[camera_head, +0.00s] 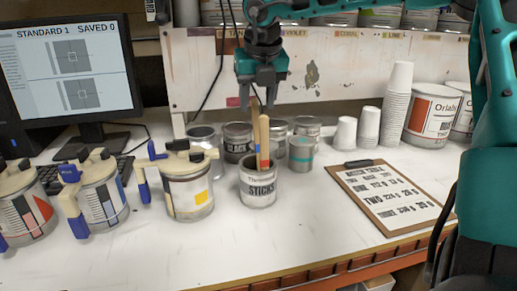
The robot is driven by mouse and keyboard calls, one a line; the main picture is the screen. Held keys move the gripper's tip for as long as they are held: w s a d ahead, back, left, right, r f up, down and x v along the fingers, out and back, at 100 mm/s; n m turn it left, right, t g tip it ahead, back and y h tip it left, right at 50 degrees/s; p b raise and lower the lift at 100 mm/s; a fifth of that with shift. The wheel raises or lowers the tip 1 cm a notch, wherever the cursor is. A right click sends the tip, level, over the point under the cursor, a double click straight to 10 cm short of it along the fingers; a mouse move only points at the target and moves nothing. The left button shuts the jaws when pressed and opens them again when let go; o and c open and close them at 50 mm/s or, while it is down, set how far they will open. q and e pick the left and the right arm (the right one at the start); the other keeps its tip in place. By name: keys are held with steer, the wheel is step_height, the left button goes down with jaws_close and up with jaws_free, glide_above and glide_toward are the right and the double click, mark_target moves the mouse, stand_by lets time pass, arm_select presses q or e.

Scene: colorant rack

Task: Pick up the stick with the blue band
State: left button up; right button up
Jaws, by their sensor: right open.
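A can labelled STICKS (258,190) stands on the white worktop near the middle. Wooden sticks stand upright in it, close together. The stick with the blue band (257,135) is on the left, its blue band low near the can's rim. A stick with a red-orange band (265,135) is beside it on the right. My right gripper (257,104) points down above the can, jaws open. The stick tops reach up to about its fingertips in the picture; I cannot tell if they are between the fingers. My left gripper is not in view.
Paint cans with clamped lids (188,190) stand to the left, small tins (301,152) behind. A clipboard (390,196) lies at right. Paper cups (397,110) and white buckets (432,115) stand behind it. A monitor (65,70) is at far left. The front worktop is clear.

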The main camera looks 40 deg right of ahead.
mark_target(256, 115)
steer(key=shift+x, duration=2.75)
steer(key=shift+d, duration=0.1)
steer(key=shift+c, duration=0.3)
jaws_close()
